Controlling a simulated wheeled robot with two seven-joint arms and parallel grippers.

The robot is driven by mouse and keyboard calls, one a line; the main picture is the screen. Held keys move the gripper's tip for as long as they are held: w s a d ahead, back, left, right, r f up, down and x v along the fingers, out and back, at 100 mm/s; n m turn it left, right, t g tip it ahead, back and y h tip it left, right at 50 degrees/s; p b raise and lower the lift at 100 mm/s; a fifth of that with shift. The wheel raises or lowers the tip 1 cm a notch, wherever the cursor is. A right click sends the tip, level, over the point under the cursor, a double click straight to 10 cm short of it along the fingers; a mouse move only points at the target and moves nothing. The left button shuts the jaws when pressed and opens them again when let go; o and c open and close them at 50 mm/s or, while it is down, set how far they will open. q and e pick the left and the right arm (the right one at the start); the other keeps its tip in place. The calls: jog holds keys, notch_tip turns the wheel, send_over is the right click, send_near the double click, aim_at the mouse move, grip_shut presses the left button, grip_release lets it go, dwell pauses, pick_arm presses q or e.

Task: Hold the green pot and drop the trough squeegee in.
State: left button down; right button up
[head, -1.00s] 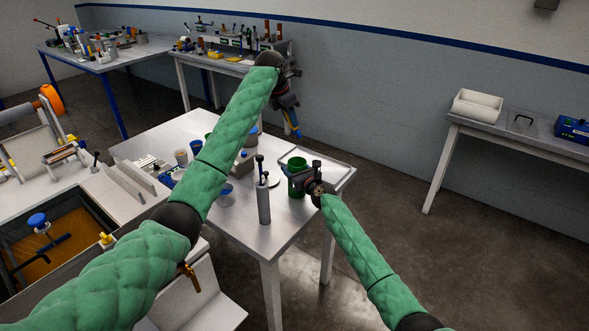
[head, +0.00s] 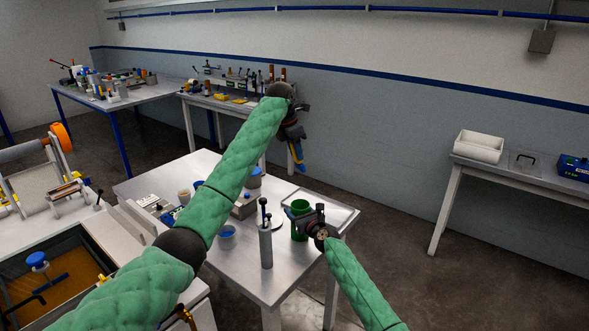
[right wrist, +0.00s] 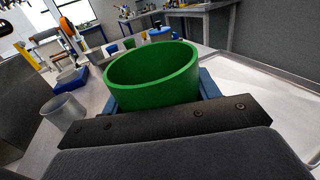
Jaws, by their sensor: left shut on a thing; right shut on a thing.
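The green pot (head: 300,206) stands at the right part of the steel table, upright. My right gripper (head: 306,220) is shut on it from the near side. In the right wrist view the pot (right wrist: 155,80) has its open mouth up, and its lower part is hidden behind the gripper. My left gripper (head: 295,141) is shut on the trough squeegee (head: 296,154), a small blue and yellow piece hanging below the jaws. It is raised, and in the picture it appears above the pot, apart from it. Its grip is partly hidden by the dark wrist.
A grey cylinder with dark-handled tools (head: 265,245) stands left of the pot. A pale tray (head: 335,208) lies behind the pot. Blue and grey cups (head: 227,232) stand further left, partly behind my left arm. A trough with amber liquid (head: 65,290) is at lower left.

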aim_at(300, 170)
pick_arm(q)
jog(key=shift+w+d+r+y, duration=0.15)
jog(key=shift+d+r, duration=0.1)
jog(key=shift+d, duration=0.3)
jog(key=shift+w+d+r+y, duration=0.15)
jog(key=shift+d+r, duration=0.1)
jog(key=shift+d, duration=0.3)
jog(key=f+m, duration=0.1)
jog(key=f, duration=0.2)
jog(key=f+m+g, duration=0.1)
jog(key=f+m, duration=0.1)
jog(key=f, duration=0.1)
jog(key=f+m+y, duration=0.1)
jog(key=f, duration=0.2)
jog(key=shift+w+a+f, duration=0.1)
jog(key=shift+w+f, duration=0.15)
jog(key=shift+a+f+m, duration=0.15)
jog(key=shift+f+m, duration=0.1)
jog(key=shift+m, duration=0.35)
jog(key=shift+s+f+m+g+y, duration=0.15)
jog(key=shift+f+m, duration=0.25)
jog(key=shift+f, duration=1.6)
jog(key=shift+w+f+m+g+y, duration=0.1)
jog(key=shift+f+m+y, duration=0.25)
jog(key=shift+f, duration=1.7)
jog(key=shift+s+f+m+g+y, duration=0.1)
jog(key=shift+f+m, duration=0.35)
jog(key=shift+f, duration=1.55)
